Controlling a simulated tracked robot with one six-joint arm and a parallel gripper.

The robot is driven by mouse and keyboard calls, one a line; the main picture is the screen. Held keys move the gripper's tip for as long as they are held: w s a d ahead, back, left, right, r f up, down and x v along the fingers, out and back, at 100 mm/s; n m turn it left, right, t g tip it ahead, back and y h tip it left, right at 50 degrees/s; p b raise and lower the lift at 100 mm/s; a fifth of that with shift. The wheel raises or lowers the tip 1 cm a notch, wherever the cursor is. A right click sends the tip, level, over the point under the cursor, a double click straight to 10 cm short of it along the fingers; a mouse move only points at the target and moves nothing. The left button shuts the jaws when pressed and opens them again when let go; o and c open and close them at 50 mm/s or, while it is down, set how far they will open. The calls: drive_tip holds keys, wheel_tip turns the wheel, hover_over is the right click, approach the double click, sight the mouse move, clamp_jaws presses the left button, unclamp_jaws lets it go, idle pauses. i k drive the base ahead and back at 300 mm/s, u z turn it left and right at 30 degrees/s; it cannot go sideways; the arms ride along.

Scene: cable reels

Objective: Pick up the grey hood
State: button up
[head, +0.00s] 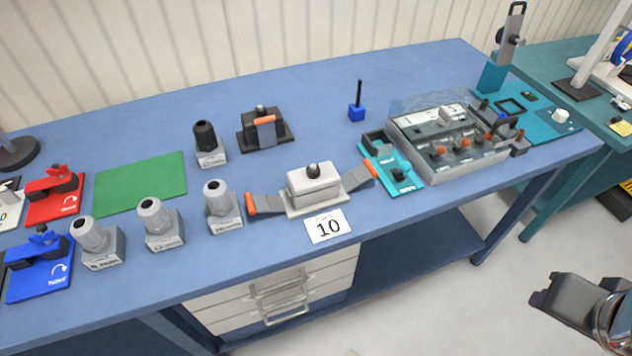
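The grey hood (313,187) appears to be the light grey box with a dark round knob on top, near the front middle of the blue bench. It sits on a grey base between two levers with orange tips, which are spread out to the left and right. My gripper (545,299) is at the lower right, off the bench's front edge and well apart from the hood. Its fingertips are small and dark, and I cannot see whether they are parted.
A dark clamp-like unit (265,129) sits behind. The green mat (140,183) is bare.

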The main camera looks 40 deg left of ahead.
sight(313, 184)
drive_tip(key=k, duration=1.4)
drive_tip(key=u, duration=1.8)
drive_tip(key=i, duration=1)
drive_tip(key=u, duration=0.05)
